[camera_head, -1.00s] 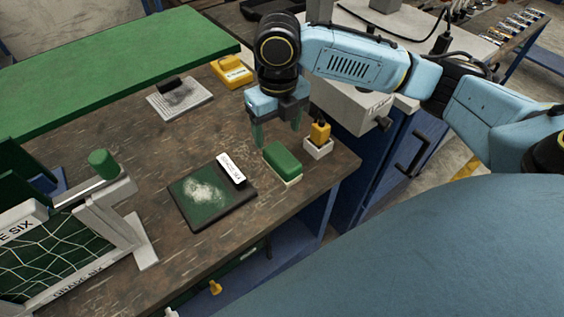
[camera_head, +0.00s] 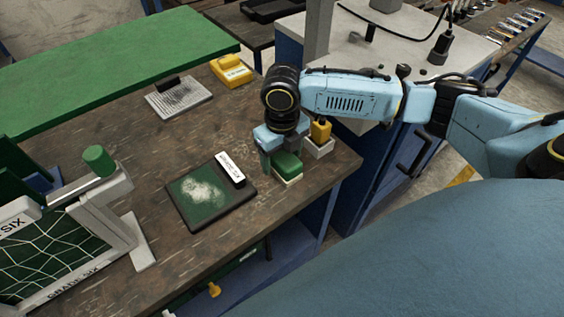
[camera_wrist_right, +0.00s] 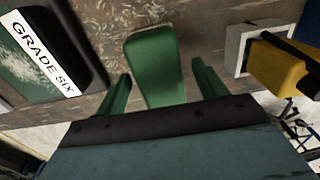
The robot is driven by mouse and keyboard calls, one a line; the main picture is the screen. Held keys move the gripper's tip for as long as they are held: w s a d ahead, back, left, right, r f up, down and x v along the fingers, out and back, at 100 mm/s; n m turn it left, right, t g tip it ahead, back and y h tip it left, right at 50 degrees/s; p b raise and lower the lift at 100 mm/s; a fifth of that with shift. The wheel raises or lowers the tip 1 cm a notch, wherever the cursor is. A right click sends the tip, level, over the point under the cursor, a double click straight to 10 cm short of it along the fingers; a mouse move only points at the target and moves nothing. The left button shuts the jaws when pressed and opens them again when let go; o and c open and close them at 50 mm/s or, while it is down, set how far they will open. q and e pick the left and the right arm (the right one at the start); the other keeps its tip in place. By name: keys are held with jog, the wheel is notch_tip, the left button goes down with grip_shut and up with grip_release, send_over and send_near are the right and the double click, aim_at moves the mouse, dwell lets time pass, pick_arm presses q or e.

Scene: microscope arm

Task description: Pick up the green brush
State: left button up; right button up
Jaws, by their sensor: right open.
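The green brush (camera_head: 287,167) has a green top and a pale base and lies near the right front edge of the wooden table. It also shows in the right wrist view (camera_wrist_right: 155,65). My right gripper (camera_head: 279,163) is over the brush, pointing down, with its jaws open. In the right wrist view its two green fingers (camera_wrist_right: 160,85) stand on either side of the brush's near end, with a gap on each side. Part of the brush is hidden behind the gripper in the head view. My left gripper is not in view.
A dark tray with white powder and a GRADE SIX label (camera_head: 206,196) lies left of the brush. A yellow block in a white holder (camera_head: 319,145) stands close on the right. A framed net stand (camera_head: 75,235) is at the left. A yellow box (camera_head: 231,71) lies farther back.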

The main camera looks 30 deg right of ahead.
aim_at(282, 155)
notch_tip(282, 155, down, 2)
jog(key=shift+f, duration=0.1)
jog(key=c, duration=1.1)
jog(key=shift+r, duration=0.2)
notch_tip(282, 155, up, 10)
jog(key=shift+f+p, duration=0.1)
jog(key=shift+p, duration=0.55)
